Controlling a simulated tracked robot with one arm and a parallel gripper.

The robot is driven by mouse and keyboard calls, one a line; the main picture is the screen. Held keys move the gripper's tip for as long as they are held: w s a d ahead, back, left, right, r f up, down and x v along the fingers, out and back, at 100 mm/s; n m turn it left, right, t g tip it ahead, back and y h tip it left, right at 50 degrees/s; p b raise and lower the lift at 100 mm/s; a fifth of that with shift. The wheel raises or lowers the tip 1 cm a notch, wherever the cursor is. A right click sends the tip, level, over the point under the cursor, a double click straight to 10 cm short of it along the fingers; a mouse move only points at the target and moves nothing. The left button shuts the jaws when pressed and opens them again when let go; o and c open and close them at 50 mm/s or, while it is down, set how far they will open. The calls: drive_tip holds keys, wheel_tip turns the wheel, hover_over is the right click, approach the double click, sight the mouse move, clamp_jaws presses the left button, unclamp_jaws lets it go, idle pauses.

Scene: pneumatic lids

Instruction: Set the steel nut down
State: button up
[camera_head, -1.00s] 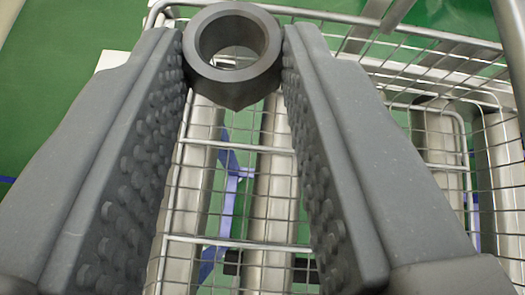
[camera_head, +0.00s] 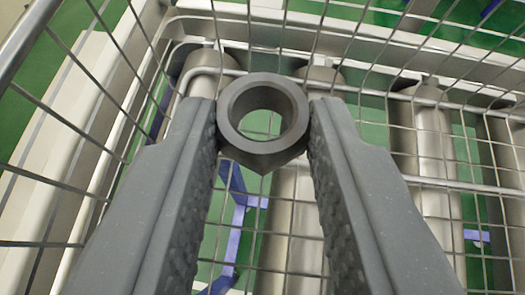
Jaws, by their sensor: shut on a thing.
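The steel nut (camera_head: 262,157) is a dark grey ring with a wide round hole and a pointed lower edge. It shows at the upper middle of the view. My gripper (camera_head: 263,125) is shut on the nut, with one fingertip pressed on its left side and one on its right. A wire basket (camera_head: 300,208) with a thin metal mesh lies below and beyond the nut. Whether the nut touches the mesh cannot be told.
Basket walls of wire rise at the left (camera_head: 90,125) and along the top. Steel rollers (camera_head: 432,150) run under the mesh, with blue frame parts (camera_head: 236,200) and a green floor (camera_head: 375,130) below. The visible mesh to the right of my gripper looks empty.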

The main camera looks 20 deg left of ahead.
drive_tip(key=shift+f+b, duration=0.3)
drive_tip(key=shift+f, duration=0.25)
drive_tip(key=o, duration=1)
drive_tip(key=shift+s+f, duration=0.1)
drive_tip(key=shift+r+p, duration=0.45)
drive_tip(key=shift+r, duration=0.05)
drive_tip(key=shift+s+d+r, duration=0.1)
drive_tip(key=shift+r, duration=0.15)
drive_tip(key=b+v, duration=0.1)
drive_tip(key=v, duration=1)
drive_tip(key=shift+s+d+r, duration=0.1)
drive_tip(key=shift+s+r, duration=0.1)
drive_tip(key=shift+s, duration=0.05)
